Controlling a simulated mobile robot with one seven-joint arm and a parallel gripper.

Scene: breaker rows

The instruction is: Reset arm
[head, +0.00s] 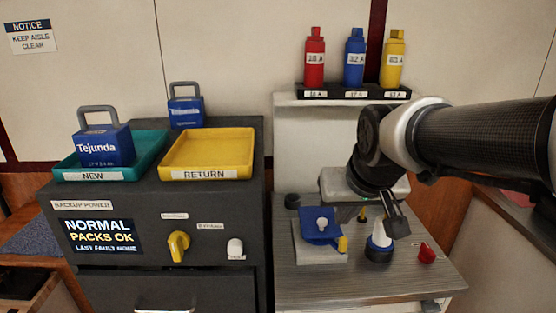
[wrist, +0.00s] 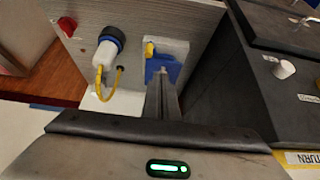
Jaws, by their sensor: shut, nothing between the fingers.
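My arm reaches in from the right in the head view, and my gripper (head: 396,222) hangs over the grey work surface (head: 315,284). Its fingers are shut with nothing between them, beside and partly in front of a white and blue upright piece (head: 380,236). In the wrist view my gripper (wrist: 162,80) points toward a blue block with a yellow part (wrist: 160,66). The white and blue piece, with a yellow loop (wrist: 118,85), also shows in the wrist view (wrist: 108,48).
A red knob (head: 427,252) sits right of my gripper. Red, blue and yellow bottles (head: 354,60) stand on a shelf behind. Left is a dark cabinet (head: 130,280) with a teal NEW tray (head: 150,150), a yellow RETURN tray (head: 210,153) and two blue Tejunda packs (head: 104,148).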

